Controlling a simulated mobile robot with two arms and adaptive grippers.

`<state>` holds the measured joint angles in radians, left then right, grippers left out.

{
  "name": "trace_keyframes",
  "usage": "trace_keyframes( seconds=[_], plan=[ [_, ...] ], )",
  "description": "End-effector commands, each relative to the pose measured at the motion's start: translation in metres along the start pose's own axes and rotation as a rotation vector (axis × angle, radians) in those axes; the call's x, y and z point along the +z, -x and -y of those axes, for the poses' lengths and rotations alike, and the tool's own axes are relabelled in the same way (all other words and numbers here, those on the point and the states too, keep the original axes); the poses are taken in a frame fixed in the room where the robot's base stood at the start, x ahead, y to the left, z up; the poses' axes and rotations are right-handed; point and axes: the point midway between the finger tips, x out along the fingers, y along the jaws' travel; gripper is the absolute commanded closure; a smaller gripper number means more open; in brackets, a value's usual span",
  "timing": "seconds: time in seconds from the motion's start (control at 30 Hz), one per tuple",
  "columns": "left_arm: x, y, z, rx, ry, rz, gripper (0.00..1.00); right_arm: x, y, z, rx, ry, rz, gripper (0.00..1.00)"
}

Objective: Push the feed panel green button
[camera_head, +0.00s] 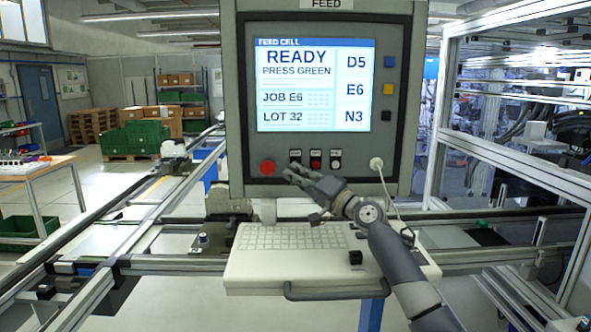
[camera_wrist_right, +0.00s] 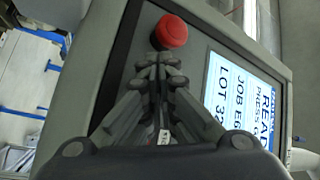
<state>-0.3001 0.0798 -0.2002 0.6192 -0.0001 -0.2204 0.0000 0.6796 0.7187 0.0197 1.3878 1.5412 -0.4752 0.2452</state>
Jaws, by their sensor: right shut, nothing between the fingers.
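The feed panel (camera_head: 232,100) is a grey box with a lit screen (camera_head: 316,85) reading READY, PRESS GREEN. Along its lower edge are a red mushroom button (camera_head: 267,167), a small red button (camera_head: 315,163), a black-and-white control (camera_head: 335,163) and a white round fitting (camera_head: 376,163). No green button shows; my right gripper hides the spot under the label (camera_head: 295,154). My right gripper (camera_head: 288,172) is shut and empty, its tips at the panel's lower face; contact cannot be told. In the wrist view its tips (camera_wrist_right: 159,62) sit beside the red mushroom button (camera_wrist_right: 172,31). My left gripper is not in view.
A keyboard tray (camera_head: 300,262) juts out below the panel, under my right arm. A cable (camera_head: 392,205) hangs from the white fitting, close to my wrist. Blue, yellow and black side buttons (camera_head: 388,89) line the screen's right. Metal rails (camera_head: 150,264) lie left.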

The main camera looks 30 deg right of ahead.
Motion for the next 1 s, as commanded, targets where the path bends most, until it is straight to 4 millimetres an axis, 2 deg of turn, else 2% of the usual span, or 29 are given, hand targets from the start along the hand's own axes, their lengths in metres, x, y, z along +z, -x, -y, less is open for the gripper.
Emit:
trace_keyframes(
  seconds=[1.0],
  plan=[
    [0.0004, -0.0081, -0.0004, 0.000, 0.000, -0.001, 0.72, -0.0037, -0.0050, -0.0034, -0.001, -0.001, -0.001, 1.00]
  ],
)
